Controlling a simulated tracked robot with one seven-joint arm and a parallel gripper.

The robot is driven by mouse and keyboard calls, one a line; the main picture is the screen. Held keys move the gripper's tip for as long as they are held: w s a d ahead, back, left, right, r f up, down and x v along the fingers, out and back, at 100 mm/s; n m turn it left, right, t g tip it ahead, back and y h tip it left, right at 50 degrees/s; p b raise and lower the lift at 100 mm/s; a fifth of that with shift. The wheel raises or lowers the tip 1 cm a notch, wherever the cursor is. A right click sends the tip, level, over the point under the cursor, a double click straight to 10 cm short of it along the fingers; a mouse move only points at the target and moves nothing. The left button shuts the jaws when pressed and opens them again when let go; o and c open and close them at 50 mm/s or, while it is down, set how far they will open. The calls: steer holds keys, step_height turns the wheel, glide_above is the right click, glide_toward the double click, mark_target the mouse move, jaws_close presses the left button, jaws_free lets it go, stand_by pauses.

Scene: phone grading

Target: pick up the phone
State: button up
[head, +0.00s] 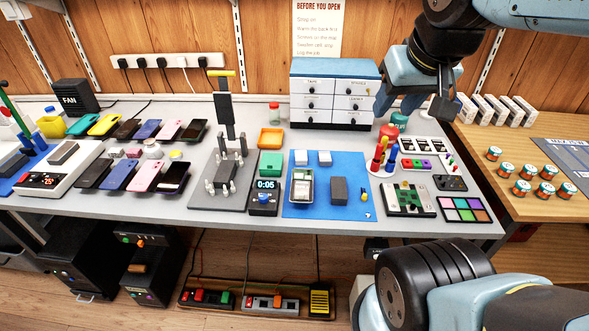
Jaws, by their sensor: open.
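Several phones lie in two rows on the left half of the grey bench. The back row has a green phone (83,124), a yellow phone (104,124), a brown phone (125,129), a blue phone (145,129), a pink phone (169,129) and a black phone (193,131). The front row has a dark phone (93,174), another blue phone (118,175), another pink phone (146,176) and a dark purple phone (174,178). My gripper (412,110) is open and empty, raised over the back right of the bench, far right of the phones.
A grey fixture with a tall dark upright (225,115) stands right of the phones. A blue mat (335,165) holds a tray and grey blocks. A drawer cabinet (330,92) stands at the back.

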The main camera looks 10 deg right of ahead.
steer(key=shift+w+d, duration=0.1)
steer(key=shift+d, duration=0.1)
steer(key=o, duration=0.3)
steer(key=shift+w, duration=0.2)
steer(key=o, duration=0.8)
steer(key=shift+m+g, duration=0.4)
steer(key=shift+g, duration=0.5)
steer(key=w+f, duration=0.1)
steer(key=w, duration=0.1)
steer(key=w+a+f, duration=0.1)
steer(key=w, duration=0.2)
steer(key=w+a+f, duration=0.1)
steer(key=w, duration=0.2)
steer(key=shift+a+f, duration=0.1)
steer(key=shift+f, duration=0.05)
steer(key=m+g, duration=0.2)
steer(key=g, duration=0.2)
glide_above(302, 183)
step_height(302, 183, down, 19)
step_height(302, 183, down, 9)
steer(key=shift+w+r, duration=0.15)
steer(key=shift+r, duration=0.05)
steer(key=shift+f, duration=2.7)
steer(key=shift+f, duration=0.25)
steer(key=shift+c, duration=0.4)
